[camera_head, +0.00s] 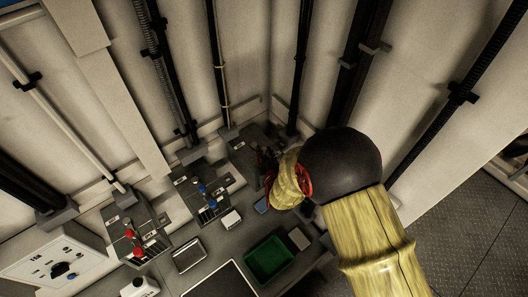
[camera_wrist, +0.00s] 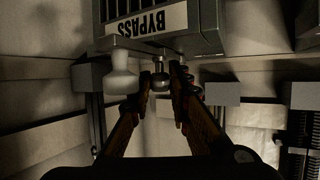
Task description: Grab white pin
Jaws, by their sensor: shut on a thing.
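My gripper (camera_wrist: 160,88) has its two fingers closed in on a small greyish, shiny pin (camera_wrist: 160,74) under the box labelled BYPASS (camera_wrist: 146,24). The pin's colour is hard to judge in the shade. A paler, white pin (camera_wrist: 122,74) with a wide knob is just left of the fingers, outside the grip. In the head view my gripper (camera_head: 265,163) reaches the back corner module (camera_head: 245,141), and my wrist and fingers hide most of its pins.
Two modules stand to the left, one with blue and white pins (camera_head: 207,194), one with red pins (camera_head: 132,237). A green tray (camera_head: 269,260) sits at the front of the bench. A white control box (camera_head: 58,267) is at far left. Upright pipes and walls close in behind.

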